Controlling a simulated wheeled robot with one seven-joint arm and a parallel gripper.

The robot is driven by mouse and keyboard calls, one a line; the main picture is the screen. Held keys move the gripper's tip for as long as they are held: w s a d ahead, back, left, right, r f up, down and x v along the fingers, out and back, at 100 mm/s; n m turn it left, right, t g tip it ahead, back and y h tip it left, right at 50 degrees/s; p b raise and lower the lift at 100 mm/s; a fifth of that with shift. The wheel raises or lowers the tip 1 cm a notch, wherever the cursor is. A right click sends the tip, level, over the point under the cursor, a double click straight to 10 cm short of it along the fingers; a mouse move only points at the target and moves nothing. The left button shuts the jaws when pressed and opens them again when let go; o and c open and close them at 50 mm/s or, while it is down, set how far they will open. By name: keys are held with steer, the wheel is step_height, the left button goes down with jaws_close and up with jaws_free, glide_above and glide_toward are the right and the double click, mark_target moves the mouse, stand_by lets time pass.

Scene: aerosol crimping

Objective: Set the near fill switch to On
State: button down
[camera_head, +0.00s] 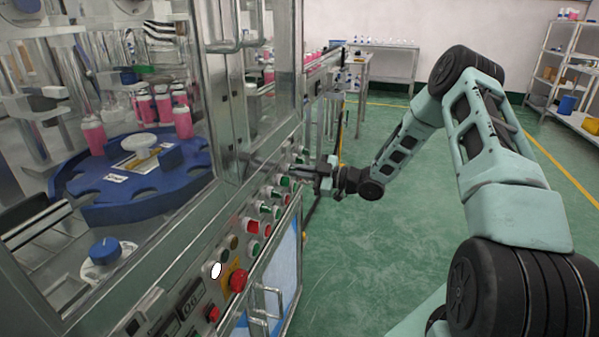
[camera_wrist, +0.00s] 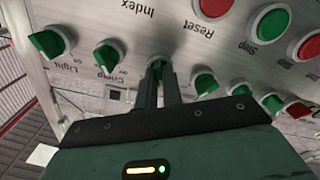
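My gripper (camera_head: 330,182) is at the far end of the machine's control panel (camera_head: 225,247) in the head view. In the wrist view, its two narrow fingers (camera_wrist: 160,78) stand close together on either side of a dark green switch knob (camera_wrist: 157,65) and appear shut on it. That switch's own label is hidden by the gripper, and its setting cannot be read. Two other green switches, Light (camera_wrist: 47,42) and Crimp (camera_wrist: 108,58), are to the left. More green switches (camera_wrist: 204,82) run to the right. No label reading fill is legible.
Upside-down Index and Reset labels show near a red button (camera_wrist: 216,5); further red and green buttons (camera_wrist: 270,22) are close by. A red emergency button (camera_head: 238,280) is on the panel's near part. Green floor (camera_head: 360,260) right of the panel is clear.

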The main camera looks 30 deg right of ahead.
stand_by(0.3)
steer(key=m+p, duration=0.3)
steer(key=m, duration=0.8)
steer(key=shift+m, duration=0.3)
steer(key=shift+d+m, duration=0.1)
steer(key=shift+m, duration=0.2)
steer(key=c, duration=1.5)
jaws_free()
steer(key=shift+c, duration=0.2)
steer(key=b+v, duration=0.1)
steer(key=v, duration=1.6)
steer(key=shift+b, duration=0.3)
